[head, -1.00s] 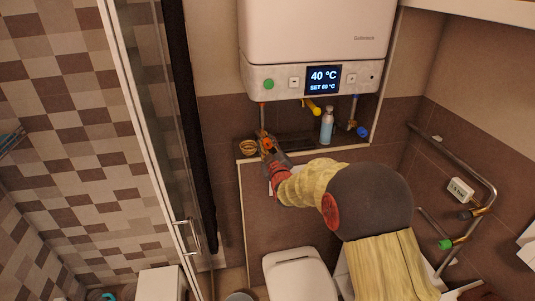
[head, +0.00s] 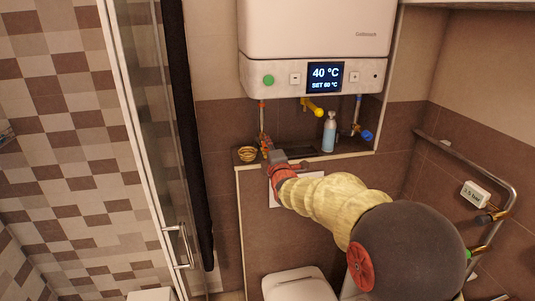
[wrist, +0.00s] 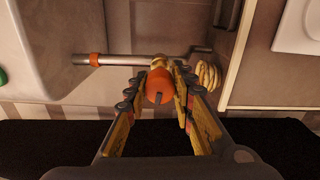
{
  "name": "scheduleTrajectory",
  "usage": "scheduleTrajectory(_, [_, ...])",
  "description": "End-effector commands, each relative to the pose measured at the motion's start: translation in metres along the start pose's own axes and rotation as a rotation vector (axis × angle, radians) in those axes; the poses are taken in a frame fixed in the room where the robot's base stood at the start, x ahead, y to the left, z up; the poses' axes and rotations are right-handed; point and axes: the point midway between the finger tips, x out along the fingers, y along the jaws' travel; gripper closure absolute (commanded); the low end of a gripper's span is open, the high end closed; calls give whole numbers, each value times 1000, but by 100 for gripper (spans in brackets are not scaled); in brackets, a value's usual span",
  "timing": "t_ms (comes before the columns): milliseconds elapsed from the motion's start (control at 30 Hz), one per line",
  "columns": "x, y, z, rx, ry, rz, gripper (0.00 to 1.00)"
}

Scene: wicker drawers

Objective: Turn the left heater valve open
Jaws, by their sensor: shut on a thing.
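The left heater valve has an orange-red handle (wrist: 158,87) on a brass body, at the end of a metal pipe (wrist: 120,60) with an orange ring. My gripper (wrist: 160,76) is around this handle, one finger on each side, shut on it. In the head view my gripper (head: 269,150) is at the left pipe under the white heater (head: 315,28), largely hiding the valve. The heater display (head: 325,77) reads 40 °C, SET 60 °C. Whether the valve is open cannot be told.
A small wicker bowl (head: 247,154) stands just left of my gripper on the ledge. A blue bottle (head: 329,132), a yellow valve (head: 312,107) and a blue valve (head: 364,133) are to the right. A glass shower door (head: 160,150) stands at the left.

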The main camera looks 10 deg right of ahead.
Motion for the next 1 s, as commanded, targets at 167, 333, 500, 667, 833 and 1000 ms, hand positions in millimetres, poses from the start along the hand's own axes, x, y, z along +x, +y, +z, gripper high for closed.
scheduleTrajectory(167, [0,-3,-1,-100,1,-1,100])
scheduleTrajectory(333, [0,-3,-1,-161,1,-3,100])
scheduleTrajectory(500, [0,-3,-1,-190,2,-4,100])
scheduleTrajectory(667, [0,-2,-1,-198,2,-4,100])
scheduleTrajectory(833, [0,-2,-1,-198,2,-4,100])
scheduleTrajectory(1000, [0,-2,-1,-197,2,-4,72])
